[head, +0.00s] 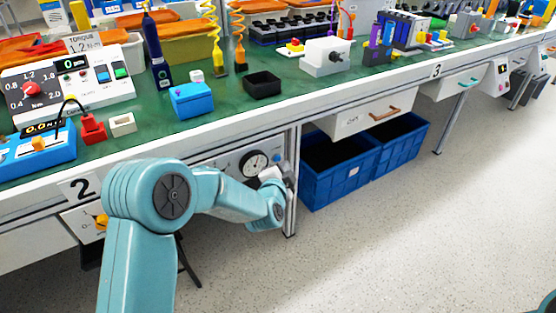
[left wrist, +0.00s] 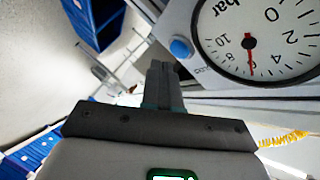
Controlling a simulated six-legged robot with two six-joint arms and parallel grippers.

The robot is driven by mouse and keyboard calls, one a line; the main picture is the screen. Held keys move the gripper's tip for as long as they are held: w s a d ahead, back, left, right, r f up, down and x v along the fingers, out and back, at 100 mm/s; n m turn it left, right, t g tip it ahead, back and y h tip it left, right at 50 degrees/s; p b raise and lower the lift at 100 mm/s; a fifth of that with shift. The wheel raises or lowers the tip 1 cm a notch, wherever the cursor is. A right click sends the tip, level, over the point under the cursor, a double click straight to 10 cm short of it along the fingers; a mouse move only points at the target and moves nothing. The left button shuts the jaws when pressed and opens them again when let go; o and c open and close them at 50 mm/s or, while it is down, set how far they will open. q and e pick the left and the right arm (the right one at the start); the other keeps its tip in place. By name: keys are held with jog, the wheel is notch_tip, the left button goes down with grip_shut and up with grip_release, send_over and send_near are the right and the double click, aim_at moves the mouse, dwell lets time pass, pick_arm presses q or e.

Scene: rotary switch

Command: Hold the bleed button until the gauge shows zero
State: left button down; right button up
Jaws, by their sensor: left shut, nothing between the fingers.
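The round white gauge (head: 253,163) sits on a grey panel under the bench edge in the head view. In the left wrist view the gauge (left wrist: 270,30) is large, cut off at the top, marked "bar", and its red needle points near the 6. The blue bleed button (left wrist: 180,48) is on the panel beside the gauge, uncovered. My left gripper (left wrist: 160,64) is shut and empty, its fingertips a little to the left of the button in that view; they appear apart from it. In the head view my left gripper (head: 289,174) is low and right of the gauge. My right gripper is out of view.
The bench post (head: 294,205) is close by the left gripper. Blue crates (head: 340,185) stand under the bench to the right, below a drawer (head: 365,116). The green benchtop (head: 230,100) above is crowded with equipment. The floor in front is clear.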

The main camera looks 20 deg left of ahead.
pick_arm(q)
jog(key=shift+a, duration=0.1)
dwell(0.4)
jog(key=shift+w+a, duration=0.25)
jog(key=shift+w, duration=0.05)
jog(key=shift+w+a, duration=0.25)
jog(key=shift+a, duration=0.1)
dwell(2.3)
jog(key=shift+s+d, duration=0.1)
dwell(0.9)
jog(key=shift+s+d, duration=0.45)
jog(key=shift+d, duration=0.1)
jog(key=shift+d, duration=0.1)
jog(key=s+d, duration=0.1)
jog(key=d, duration=0.1)
jog(key=s+d, duration=0.1)
jog(key=s, duration=0.1)
jog(key=shift+d, duration=0.4)
